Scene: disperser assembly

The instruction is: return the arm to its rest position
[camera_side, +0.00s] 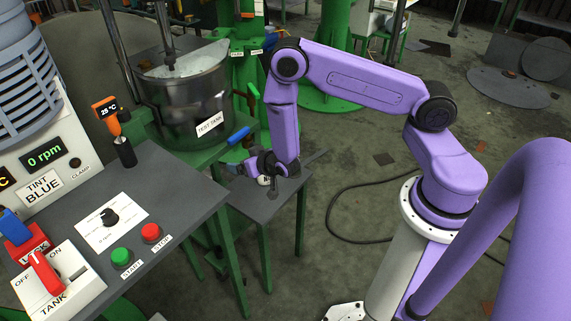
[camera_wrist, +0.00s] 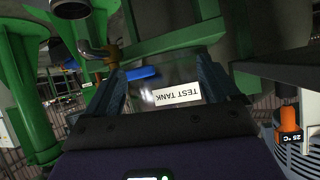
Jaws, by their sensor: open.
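My purple arm reaches left from its white column, and my gripper (camera_side: 264,179) hangs low over a small dark side table (camera_side: 262,207), just right of and below the test tank (camera_side: 195,105). In the wrist view my gripper (camera_wrist: 163,82) has its two fingers spread apart. I see nothing held between them. The tank's TEST TANK label (camera_wrist: 178,95) appears upside down beyond the fingers. A blue valve handle (camera_wrist: 143,73) also shows there, apart from the fingers. Whether the gripper touches the side table cannot be told.
A blue handle (camera_side: 238,135) sticks out near the tank. Green stands (camera_side: 330,60) rise behind. A black cable lies on open floor (camera_side: 345,180).

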